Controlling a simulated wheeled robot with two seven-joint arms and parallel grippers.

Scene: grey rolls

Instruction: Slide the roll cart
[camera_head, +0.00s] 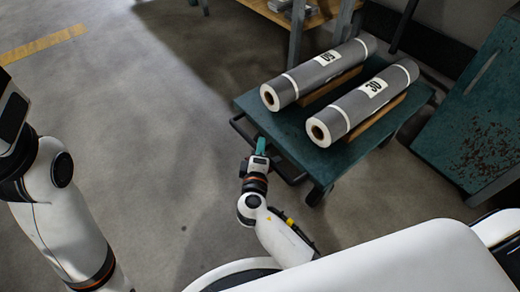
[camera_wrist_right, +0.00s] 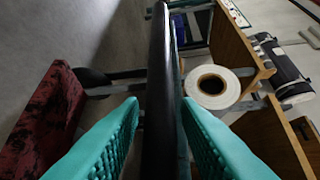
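The roll cart (camera_head: 250,104) has a teal deck with a dark bar handle (camera_head: 290,178) along its near-left side. Two grey rolls lie on it in wooden cradles: a far roll (camera_head: 303,80) and a near roll (camera_head: 347,111) marked 30. My right gripper (camera_head: 260,146) is at the handle. In the right wrist view the dark bar (camera_wrist_right: 162,70) passes between its teal fingers (camera_wrist_right: 160,112). They look open around it, with a narrow gap on the left; contact on the right is unclear. My left arm is at the left edge, its gripper out of view.
A worn teal cabinet or panel (camera_head: 475,115) stands close on the cart's right. A wooden-topped table (camera_head: 318,12) stands behind the cart. The grey floor to the cart's left is clear, with a yellow line (camera_head: 42,43) farther off.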

